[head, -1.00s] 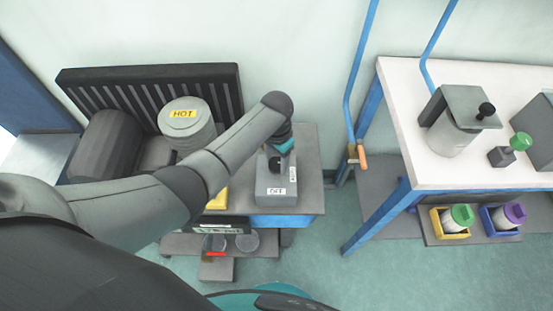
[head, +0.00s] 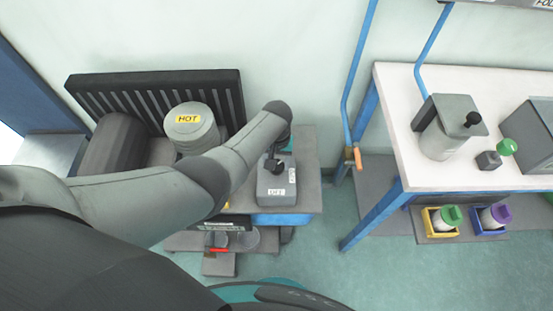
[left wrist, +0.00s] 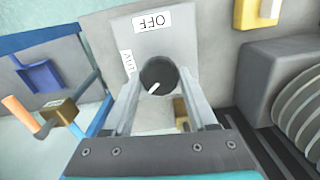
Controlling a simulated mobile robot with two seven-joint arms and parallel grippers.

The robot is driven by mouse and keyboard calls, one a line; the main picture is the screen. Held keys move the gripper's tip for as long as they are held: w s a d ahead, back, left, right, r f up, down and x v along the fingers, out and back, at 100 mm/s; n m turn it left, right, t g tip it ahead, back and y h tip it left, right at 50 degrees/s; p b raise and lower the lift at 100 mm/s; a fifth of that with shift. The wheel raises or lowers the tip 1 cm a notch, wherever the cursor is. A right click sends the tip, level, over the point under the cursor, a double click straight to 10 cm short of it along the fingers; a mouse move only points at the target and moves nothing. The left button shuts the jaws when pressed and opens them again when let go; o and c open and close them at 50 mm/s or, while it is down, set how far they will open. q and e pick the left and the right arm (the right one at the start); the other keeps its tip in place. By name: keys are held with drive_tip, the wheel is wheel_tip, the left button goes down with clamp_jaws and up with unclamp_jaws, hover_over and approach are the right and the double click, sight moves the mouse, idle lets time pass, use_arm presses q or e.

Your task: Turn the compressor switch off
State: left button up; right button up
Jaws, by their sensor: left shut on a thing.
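The compressor switch is a grey box (head: 275,190) with an OFF label on its near side and a second label on its right side. In the left wrist view, the box face (left wrist: 180,45) carries a round dark knob (left wrist: 158,75) with a white pointer mark. The mark points down and left, away from the OFF label (left wrist: 151,19) and below the second label (left wrist: 127,62). My left gripper (left wrist: 160,80) is shut on the knob, one finger on each side. In the head view my left gripper (head: 276,163) is over the box, partly hidden by my arm. My right gripper is not in view.
A grey cylinder marked HOT (head: 190,125) and a black finned block (head: 150,92) stand left of the switch. An orange-tipped handle (head: 357,157) hangs to the right. A white-topped table (head: 395,95) with blue legs stands further right. Green floor lies open between.

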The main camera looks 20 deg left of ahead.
use_arm(q)
drive_tip(key=n+p, duration=0.1)
drive_tip(key=n, duration=0.3)
drive_tip(key=shift+n, duration=0.3)
drive_tip(key=n, duration=0.5)
drive_tip(key=shift+n, duration=0.3)
drive_tip(key=o, duration=1.4)
drive_tip(key=shift+c, duration=0.2)
